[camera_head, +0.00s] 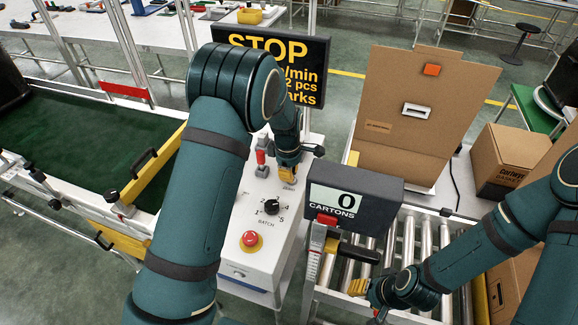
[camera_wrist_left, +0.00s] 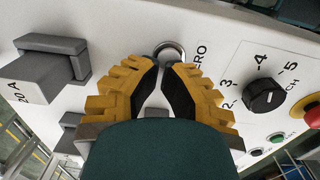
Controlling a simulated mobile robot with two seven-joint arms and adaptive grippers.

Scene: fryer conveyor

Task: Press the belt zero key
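The belt zero key (camera_wrist_left: 172,50) is a round key with a silver rim on the white control panel (camera_head: 227,261). Beside it, the visible letters "RO" (camera_wrist_left: 200,55) are partly cut off by my finger. In the head view my left gripper (camera_head: 287,174) is over the panel's far part and hides the key. My right gripper (camera_head: 358,288) is over the rollers, its fingers partly hidden.
The panel has a batch dial (camera_head: 272,207), a red stop button (camera_head: 251,240) and a red-and-grey switch (camera_head: 262,158). A cartons counter (camera_head: 354,191) stands to the right, before a roller conveyor (camera_head: 408,240). A grey block handle (camera_wrist_left: 45,75) sits left of my fingers. A STOP sign (camera_head: 305,62) stands behind.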

